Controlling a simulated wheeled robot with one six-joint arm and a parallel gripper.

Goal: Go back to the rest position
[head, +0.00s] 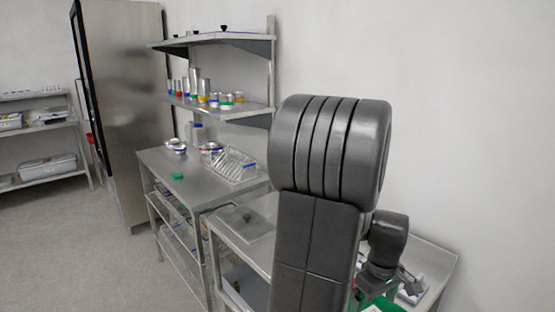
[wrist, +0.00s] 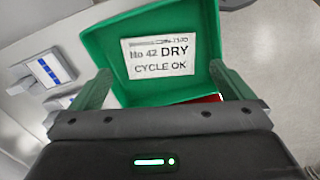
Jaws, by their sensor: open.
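My gripper (head: 392,284) is at the lower right of the head view, partly hidden behind my own arm. In the wrist view my gripper (wrist: 162,84) is open, with its fingers spread left and right. A green tray-like thing (wrist: 205,30) lies in front of it, with a white label reading "No 42 DRY CYCLE OK". The head view shows part of this green thing (head: 377,303) below the gripper. Whether the fingers touch it I cannot tell.
A white device with a blue panel (wrist: 45,70) is left of the green thing. A steel table (head: 182,186) holds a wire rack (head: 236,166) and a small green item (head: 177,175). Shelves (head: 225,110) with cans hang above. A tall steel cabinet (head: 122,100) stands left; floor (head: 60,240) is clear.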

